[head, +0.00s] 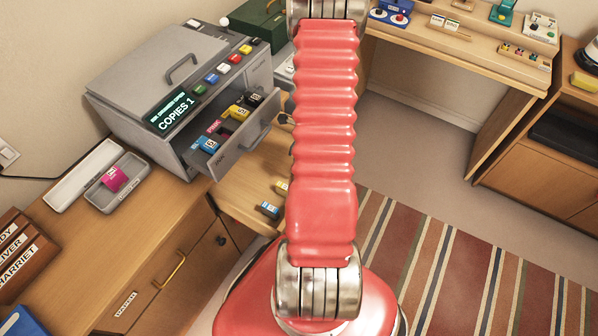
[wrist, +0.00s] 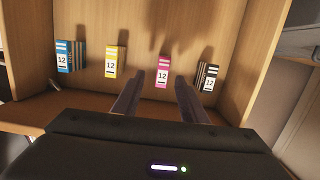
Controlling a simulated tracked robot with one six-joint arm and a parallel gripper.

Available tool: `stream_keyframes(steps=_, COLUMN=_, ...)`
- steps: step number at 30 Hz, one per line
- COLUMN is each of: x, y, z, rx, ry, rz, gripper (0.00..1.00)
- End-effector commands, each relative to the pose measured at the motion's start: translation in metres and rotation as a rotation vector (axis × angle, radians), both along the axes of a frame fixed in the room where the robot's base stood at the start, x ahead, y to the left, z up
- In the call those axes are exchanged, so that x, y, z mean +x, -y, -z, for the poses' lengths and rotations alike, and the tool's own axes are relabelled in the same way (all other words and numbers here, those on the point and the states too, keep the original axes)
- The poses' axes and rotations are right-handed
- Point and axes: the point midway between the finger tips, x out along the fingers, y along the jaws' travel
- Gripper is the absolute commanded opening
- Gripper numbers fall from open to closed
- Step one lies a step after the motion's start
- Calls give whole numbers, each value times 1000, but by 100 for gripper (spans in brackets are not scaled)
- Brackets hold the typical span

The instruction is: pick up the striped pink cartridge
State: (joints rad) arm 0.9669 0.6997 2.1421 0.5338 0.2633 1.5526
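In the wrist view a pink cartridge (wrist: 163,63) with pale bands and a white label marked 12 stands in a wooden compartment. My gripper (wrist: 158,82) is open, its two dark fingers pointing towards this cartridge from the near side, with nothing held. I cannot tell whether the fingers reach beside it. In the head view a pink cartridge (head: 114,179) lies in an open grey case, and another pink one (head: 214,127) sits in the machine's drawer; stripes on these are too small to tell. My arm hides my gripper in the head view.
A black cartridge (wrist: 207,76) stands close right of the pink one. Yellow (wrist: 112,64) and blue (wrist: 69,56) ones stand to its left. Wooden walls enclose the compartment. In the head view the grey copier's drawer (head: 228,158) is open left of my arm.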

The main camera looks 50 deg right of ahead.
Motion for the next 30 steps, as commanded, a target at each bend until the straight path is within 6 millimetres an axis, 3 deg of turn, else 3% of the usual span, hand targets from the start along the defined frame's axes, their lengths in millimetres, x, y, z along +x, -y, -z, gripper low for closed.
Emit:
stream_keyframes(steps=5, x=2, y=0, z=12, rx=0, ry=-1, rz=0, gripper=39)
stream_keyframes(steps=19, x=3, y=0, z=18, rx=1, ry=-1, rz=-1, gripper=39)
stream_keyframes(steps=30, x=10, y=3, z=53, rx=1, ry=-1, rz=0, gripper=39)
